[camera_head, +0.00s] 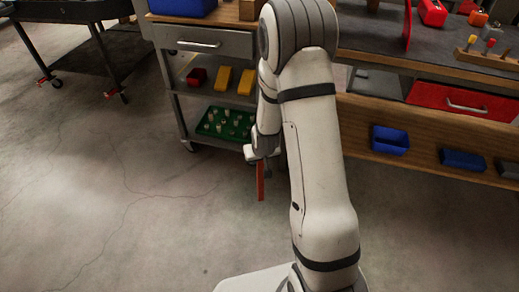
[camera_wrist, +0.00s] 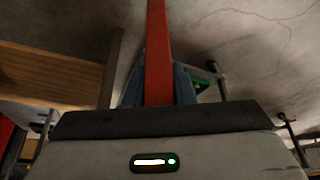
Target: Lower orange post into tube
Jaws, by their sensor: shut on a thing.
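My gripper (camera_head: 262,158) is shut on the orange post (camera_head: 260,184), which hangs roughly upright below it, over the bare floor in the head view. In the wrist view the post (camera_wrist: 158,50) runs from between the blue-grey fingers (camera_wrist: 158,90) to the top edge. The post's lower end looks free in the head view. I cannot make out a tube that matches the post. A green tray (camera_head: 206,131) with several small pale upright pieces stands on the cart's lower shelf, behind and left of my gripper.
The grey cart (camera_head: 172,85) has a drawer (camera_head: 212,41) and a shelf with a red bin (camera_head: 196,77) and yellow bins (camera_head: 223,79). A wooden bench (camera_head: 420,165) with blue bins (camera_head: 390,139) stands at right. A dark table (camera_head: 85,45) is at far left. Floor at left is clear.

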